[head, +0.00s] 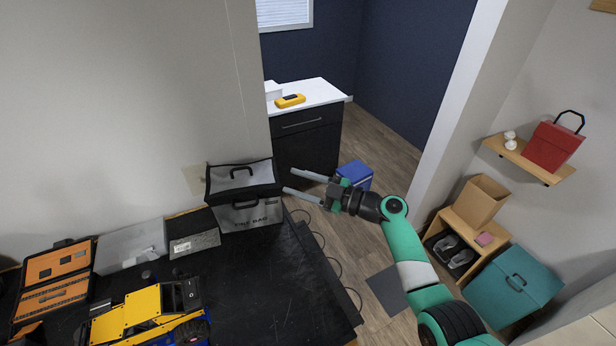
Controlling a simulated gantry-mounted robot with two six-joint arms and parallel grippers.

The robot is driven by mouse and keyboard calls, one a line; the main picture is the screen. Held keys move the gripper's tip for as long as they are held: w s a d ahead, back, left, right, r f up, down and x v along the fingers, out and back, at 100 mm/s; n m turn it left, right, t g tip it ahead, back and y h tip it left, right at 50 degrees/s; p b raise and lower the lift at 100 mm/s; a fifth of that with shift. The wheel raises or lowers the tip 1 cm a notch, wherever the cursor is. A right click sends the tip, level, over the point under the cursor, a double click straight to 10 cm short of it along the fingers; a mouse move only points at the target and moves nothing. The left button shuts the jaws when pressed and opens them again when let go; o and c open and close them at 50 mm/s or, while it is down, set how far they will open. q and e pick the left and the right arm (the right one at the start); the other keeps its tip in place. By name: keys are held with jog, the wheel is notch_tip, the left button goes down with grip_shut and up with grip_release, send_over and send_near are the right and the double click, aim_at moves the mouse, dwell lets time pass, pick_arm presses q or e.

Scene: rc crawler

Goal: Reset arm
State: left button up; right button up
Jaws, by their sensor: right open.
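My right arm comes in from the lower right of the head view, green with a light grey sleeve and black joints. Its gripper (306,187) is open, with two grey fingers spread apart and pointing left. Nothing shows between the fingers. The gripper is at the right of the grey and black tool bag (250,214), near the table's back right corner. My left gripper is not in the head view.
The black table (262,290) holds a yellow crawler truck (140,310), an orange case (55,280) and grey boxes (193,234). A blue box (355,175) is beyond the gripper. A shelf (530,155) and teal case (512,283) stand right. Floor lies between.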

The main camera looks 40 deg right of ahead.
jog(key=shift+w+a, duration=0.15)
jog(key=shift+a, duration=0.05)
jog(key=s+a+r+n+y, duration=0.35)
jog(key=a+r+n, duration=0.35)
jog(key=a+r, duration=1.15)
jog(key=s+d+r+m+t+h, duration=0.1)
jog(key=s+r+m+t, duration=0.1)
jog(key=s+r+t, duration=0.3)
jog(key=s+r+m+h, duration=0.1)
jog(key=s+r, duration=0.2)
jog(key=r, duration=0.5)
jog(key=s+d+r+m+t+h, duration=0.7)
jog(key=s+m, duration=0.4)
jog(key=m, duration=0.4)
jog(key=shift+s+d+r+h, duration=0.25)
jog(key=shift+d+r+h, duration=0.3)
jog(key=shift+d+h, duration=0.25)
